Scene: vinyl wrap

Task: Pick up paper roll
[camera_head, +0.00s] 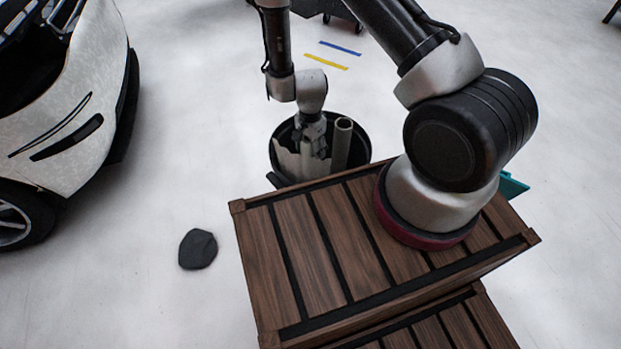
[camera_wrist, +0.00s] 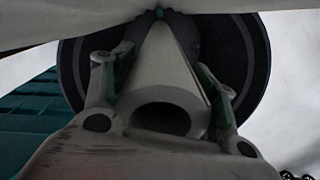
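My gripper (camera_head: 314,148) points down into a round black bin (camera_head: 364,148) behind the wooden crate. Several pale paper rolls stand in the bin. One hollow roll (camera_head: 342,143) stands upright just right of my gripper, and pale pieces (camera_head: 289,162) show to its left. In the wrist view, a pale paper roll (camera_wrist: 166,72) lies between the two fingers of my gripper (camera_wrist: 160,78), its hollow end facing the camera. Green finger pads are close along both its sides; whether they press on it is unclear. The dark bin (camera_wrist: 254,50) surrounds them.
A slatted wooden crate (camera_head: 322,245) stands in front of the bin, near my arm. A white car (camera_head: 70,115) is at the left. A dark flat piece (camera_head: 198,249) lies on the pale floor. Blue (camera_head: 341,48) and yellow (camera_head: 326,62) strips lie behind.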

